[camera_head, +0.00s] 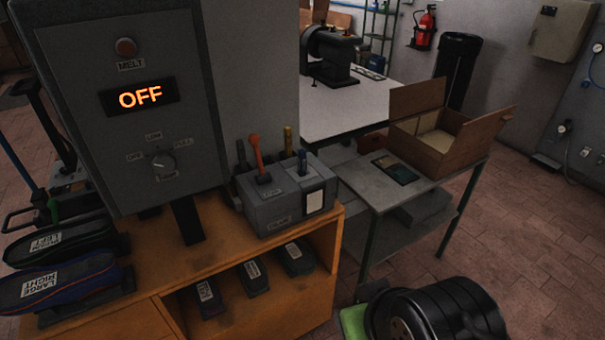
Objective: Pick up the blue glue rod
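The blue glue rod (302,163) stands upright in a grey holder block (285,207) on the corner of the orange wooden bench. Only its upper part shows above the block; the rest is hidden inside. Other rods stand in the same block: a yellowish one (288,140) behind it, an orange-red one (257,153) to its left, and a dark one (241,154) at the far left. My gripper is not in view, and nothing touches the blue rod.
A grey machine (120,60) reading OFF stands left of the holder. Labelled black shoe forms (60,280) lie at the left; more sit on the shelf below. A side table (400,190) with an open box (440,140) stands to the right. Space above the holder looks free.

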